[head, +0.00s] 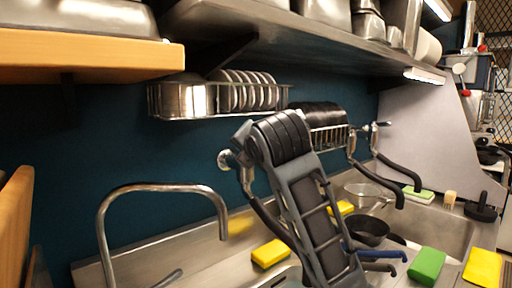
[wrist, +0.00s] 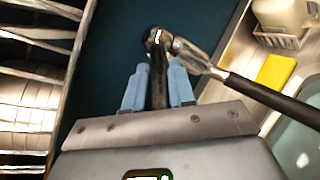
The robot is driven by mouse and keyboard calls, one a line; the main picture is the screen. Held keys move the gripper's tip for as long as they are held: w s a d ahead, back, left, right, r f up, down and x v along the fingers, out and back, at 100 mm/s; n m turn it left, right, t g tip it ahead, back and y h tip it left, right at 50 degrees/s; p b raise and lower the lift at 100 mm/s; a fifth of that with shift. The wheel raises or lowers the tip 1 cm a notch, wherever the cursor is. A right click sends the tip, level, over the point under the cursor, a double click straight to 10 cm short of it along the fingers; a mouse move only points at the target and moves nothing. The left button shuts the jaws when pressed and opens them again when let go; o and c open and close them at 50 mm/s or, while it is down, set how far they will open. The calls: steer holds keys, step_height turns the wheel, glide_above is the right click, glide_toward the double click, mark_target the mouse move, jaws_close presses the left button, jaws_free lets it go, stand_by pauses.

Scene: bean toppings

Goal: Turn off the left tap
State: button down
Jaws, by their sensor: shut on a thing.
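In the head view, a wall-mounted tap (head: 226,160) with a black-sleeved spout (head: 268,218) stands at the middle, partly behind my arm. In the wrist view, my gripper (wrist: 156,84) has two light blue fingers closed on the tap's dark lever (wrist: 158,82), one on each side. The lever runs up to a metal joint, where the chrome spout base (wrist: 190,52) leaves to the right. In the head view my fingers are hidden by my own arm. A chrome gooseneck spout (head: 160,187) stands at the far left.
More wall taps with black spouts (head: 400,170) are at right. A plate rack (head: 235,95) hangs above the tap. Yellow sponges (head: 270,253), a dark pan (head: 368,230) and a green sponge (head: 428,265) lie around the steel sink. A wooden shelf (head: 90,58) juts out upper left.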

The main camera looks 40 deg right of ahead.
steer(key=shift+w+a+m+g+h, duration=0.2)
steer(key=shift+m+g+h, duration=0.2)
steer(key=shift+m+h, duration=0.1)
steer(key=c, duration=1)
jaws_free()
steer(key=shift+a, duration=0.1)
steer(key=shift+o, duration=0.2)
steer(key=v, duration=0.7)
steer(key=shift+s+a, duration=0.25)
